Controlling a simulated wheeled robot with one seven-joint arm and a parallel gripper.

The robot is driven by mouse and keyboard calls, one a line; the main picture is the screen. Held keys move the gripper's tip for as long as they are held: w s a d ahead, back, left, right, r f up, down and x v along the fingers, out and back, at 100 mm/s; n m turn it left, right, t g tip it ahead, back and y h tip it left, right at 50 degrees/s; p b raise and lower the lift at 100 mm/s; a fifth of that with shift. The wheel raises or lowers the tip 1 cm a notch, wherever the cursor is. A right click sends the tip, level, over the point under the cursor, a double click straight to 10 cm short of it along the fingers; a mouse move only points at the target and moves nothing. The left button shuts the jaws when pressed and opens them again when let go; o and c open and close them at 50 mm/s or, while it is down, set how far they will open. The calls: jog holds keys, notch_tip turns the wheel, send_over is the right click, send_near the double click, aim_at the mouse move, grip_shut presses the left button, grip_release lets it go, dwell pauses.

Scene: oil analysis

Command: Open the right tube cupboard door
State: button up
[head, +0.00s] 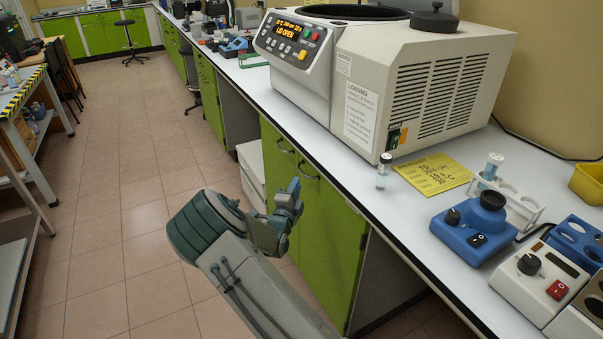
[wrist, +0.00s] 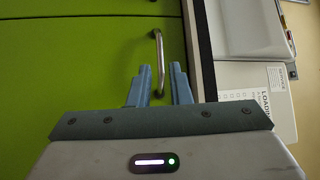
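The right green cupboard door (head: 328,235) is under the bench and looks closed in the head view. Its metal bar handle (wrist: 160,62) sits near the top edge of the door, by the seam with the neighbouring door. My gripper (wrist: 160,84) has its two blue fingers apart, with the near end of the handle showing between them. I cannot tell whether either finger touches the bar. In the head view my gripper (head: 292,190) is just in front of the door, close below the handle (head: 308,171), and partly hides the door.
The left green door (head: 277,165) with its own handle is beside it. The white bench top (head: 405,215) overhangs the doors and carries a large centrifuge (head: 400,80), a small vial (head: 384,171) and a blue mixer (head: 478,228). The tiled floor (head: 130,220) to the left is clear.

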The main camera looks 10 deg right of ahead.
aim_at(301, 171)
jog(key=x, duration=0.7)
jog(key=shift+d, duration=0.15)
jog(key=shift+w, duration=0.1)
grip_shut()
